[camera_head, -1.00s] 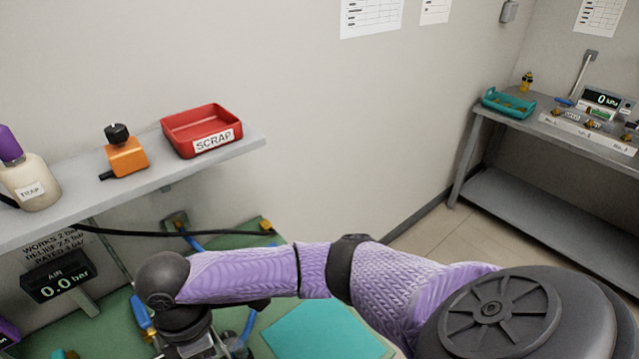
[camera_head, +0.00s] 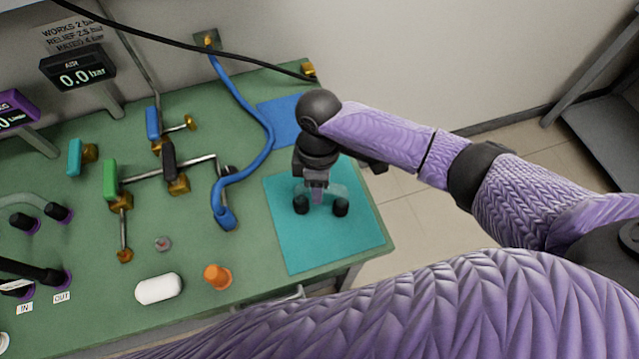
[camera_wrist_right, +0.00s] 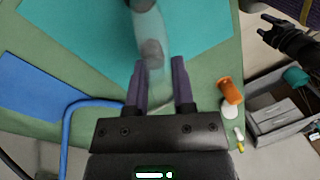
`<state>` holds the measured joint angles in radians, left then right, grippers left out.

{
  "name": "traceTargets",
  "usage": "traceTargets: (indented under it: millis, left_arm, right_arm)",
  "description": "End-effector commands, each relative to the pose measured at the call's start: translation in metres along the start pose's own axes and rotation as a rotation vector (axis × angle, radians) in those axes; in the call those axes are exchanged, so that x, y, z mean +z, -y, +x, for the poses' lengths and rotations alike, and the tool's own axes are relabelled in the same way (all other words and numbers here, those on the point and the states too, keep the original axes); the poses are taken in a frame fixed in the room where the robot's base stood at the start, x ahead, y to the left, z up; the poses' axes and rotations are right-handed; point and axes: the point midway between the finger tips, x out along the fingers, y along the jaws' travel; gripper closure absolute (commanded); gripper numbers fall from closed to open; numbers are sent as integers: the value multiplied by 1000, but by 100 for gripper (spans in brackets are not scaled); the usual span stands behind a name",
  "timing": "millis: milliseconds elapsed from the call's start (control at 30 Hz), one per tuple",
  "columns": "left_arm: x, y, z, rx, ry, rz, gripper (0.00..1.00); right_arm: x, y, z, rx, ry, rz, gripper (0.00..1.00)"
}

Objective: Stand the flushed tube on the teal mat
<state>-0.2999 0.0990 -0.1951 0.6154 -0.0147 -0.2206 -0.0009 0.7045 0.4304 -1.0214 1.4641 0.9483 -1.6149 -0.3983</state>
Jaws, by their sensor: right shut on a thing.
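The teal mat (camera_head: 345,237) lies at the right front corner of the green bench. My right gripper (camera_head: 321,206) is over it, pointing down. It is shut on a clear, translucent tube (camera_head: 338,190). In the right wrist view, the tube (camera_wrist_right: 149,22) extends beyond the fingertips (camera_wrist_right: 160,72) over the mat (camera_wrist_right: 75,28), with a grey blob inside near the fingers. I cannot tell whether its lower end touches the mat. My left gripper (camera_wrist_right: 269,27) shows at the upper right of the wrist view, with its jaws apart and empty.
A blue mat (camera_head: 277,112) lies behind the teal one. A blue hose (camera_head: 263,150) curves along its left. An orange cone-like piece (camera_head: 217,277) and a white capsule-shaped piece (camera_head: 159,289) lie near the front edge. Valves and pipes (camera_head: 170,165) fill the left.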

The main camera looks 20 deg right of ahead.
Motion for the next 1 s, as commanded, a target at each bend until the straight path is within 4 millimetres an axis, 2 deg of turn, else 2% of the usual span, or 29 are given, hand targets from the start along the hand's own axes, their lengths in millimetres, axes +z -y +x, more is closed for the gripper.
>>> traceTargets:
  millis: [267, 300, 467, 767, 867, 1000]
  left_arm:
    - [-1, -5, 0, 8, -2, 0, 41]
    - [-1, -6, 0, 9, -2, 0, 41]
    - [-1, -7, 0, 12, -3, 0, 41]
    - [-2, -7, -1, 12, -4, 0, 41]
    - [-3, -6, -9, 10, -5, 1, 41]
    - [-4, -4, -23, 6, -8, 0, 41]
  right_arm:
    - [0, -1, 1, 1, -1, 0, 100]
    - [0, -1, 2, 1, 0, 0, 67]
    - [0, -1, 2, 1, -1, 0, 34]
    - [0, 0, -2, 2, -1, -1, 34]
    - [0, 0, -21, 3, -3, 0, 34]
    - [-1, 0, -64, 6, -5, -1, 34]
